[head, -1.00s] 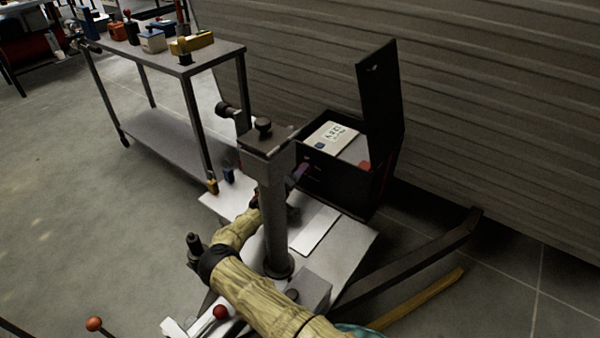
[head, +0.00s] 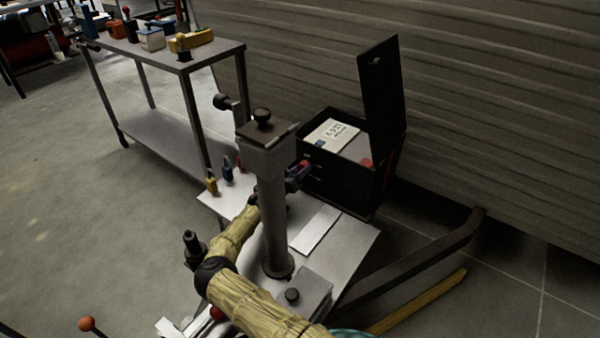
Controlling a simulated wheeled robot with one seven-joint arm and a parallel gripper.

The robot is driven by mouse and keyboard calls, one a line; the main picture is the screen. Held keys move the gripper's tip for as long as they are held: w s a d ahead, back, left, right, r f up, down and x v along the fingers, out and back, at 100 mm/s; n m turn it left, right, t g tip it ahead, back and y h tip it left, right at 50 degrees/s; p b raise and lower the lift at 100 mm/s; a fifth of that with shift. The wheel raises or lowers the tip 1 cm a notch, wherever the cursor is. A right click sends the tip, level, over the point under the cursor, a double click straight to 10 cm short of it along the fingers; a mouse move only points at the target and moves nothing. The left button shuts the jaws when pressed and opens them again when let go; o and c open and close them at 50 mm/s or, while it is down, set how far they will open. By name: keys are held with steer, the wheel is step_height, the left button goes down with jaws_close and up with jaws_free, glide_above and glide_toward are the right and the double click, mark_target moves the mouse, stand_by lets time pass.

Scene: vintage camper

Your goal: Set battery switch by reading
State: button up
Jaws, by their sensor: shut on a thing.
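A black battery box (head: 340,188) stands against the ribbed wall with its lid (head: 379,95) raised. Inside is a light battery (head: 333,134) with a dark label I cannot read, a small blue part at its left corner and a red part (head: 366,163) to the right. My gripper (head: 297,172) is mostly hidden behind the grey post, in front of the box's left side. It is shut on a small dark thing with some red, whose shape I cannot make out. No switch can be made out clearly.
The upright grey post (head: 272,205) stands between my arm and the box. Small yellow (head: 211,184), blue (head: 227,172) and red pieces stand on the pale plate behind it. A metal table (head: 150,45) with several objects is at the back left. Open floor lies left.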

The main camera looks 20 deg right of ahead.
stand_by(0.3)
steer(key=o, duration=1)
steer(key=shift+c, duration=0.2)
